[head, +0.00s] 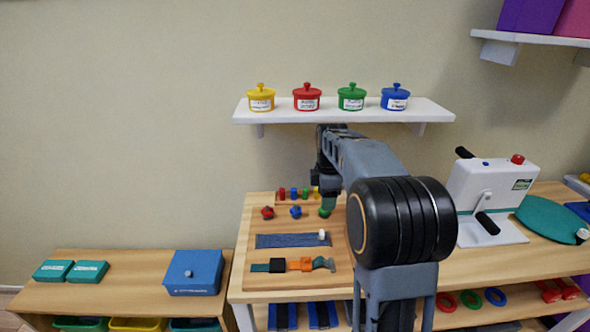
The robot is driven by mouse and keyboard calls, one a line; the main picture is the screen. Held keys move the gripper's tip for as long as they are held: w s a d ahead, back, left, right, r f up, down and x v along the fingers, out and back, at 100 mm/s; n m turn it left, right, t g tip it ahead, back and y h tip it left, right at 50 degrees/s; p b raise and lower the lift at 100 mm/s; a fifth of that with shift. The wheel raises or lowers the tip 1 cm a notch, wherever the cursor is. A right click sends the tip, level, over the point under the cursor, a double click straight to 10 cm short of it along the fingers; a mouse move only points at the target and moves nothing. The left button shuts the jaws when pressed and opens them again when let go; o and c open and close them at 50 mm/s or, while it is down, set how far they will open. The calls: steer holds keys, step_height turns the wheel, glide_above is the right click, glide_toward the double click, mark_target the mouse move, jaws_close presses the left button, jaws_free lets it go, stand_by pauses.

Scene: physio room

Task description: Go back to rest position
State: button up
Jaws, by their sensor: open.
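My arm rises from the lower right and reaches over the wooden table (239,277). Its wrist hangs down at the back of the table, just below the white wall shelf. My gripper (328,198) points down there, small and partly hidden behind my arm; I see nothing held in it. It is open, above or close to a green knob (325,212); I cannot tell whether they touch. A red knob (267,212) and a blue knob (295,211) stand to the left in the same row.
Several lidded pots stand on the wall shelf (345,116). A blue strip (285,241) and a strap with a buckle (302,265) lie in front of the knobs. A white crank device (490,195) stands right of my arm. A lower bench (125,262) holds a blue box (193,273).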

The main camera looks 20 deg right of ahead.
steer(key=s+a+r+m+t+p, duration=0.1)
steer(key=s+a+m+p, duration=0.1)
steer(key=s+a+m, duration=0.3)
steer(key=s+a+r+m+t+p, duration=0.1)
steer(key=s+a+m, duration=0.5)
steer(key=s, duration=0.8)
steer(key=m+t+p, duration=0.1)
steer(key=m+p, duration=0.1)
steer(key=m, duration=0.1)
steer(key=shift+s+a+m+t, duration=0.2)
steer(key=shift+s+m+t, duration=0.1)
steer(key=shift+r, duration=0.1)
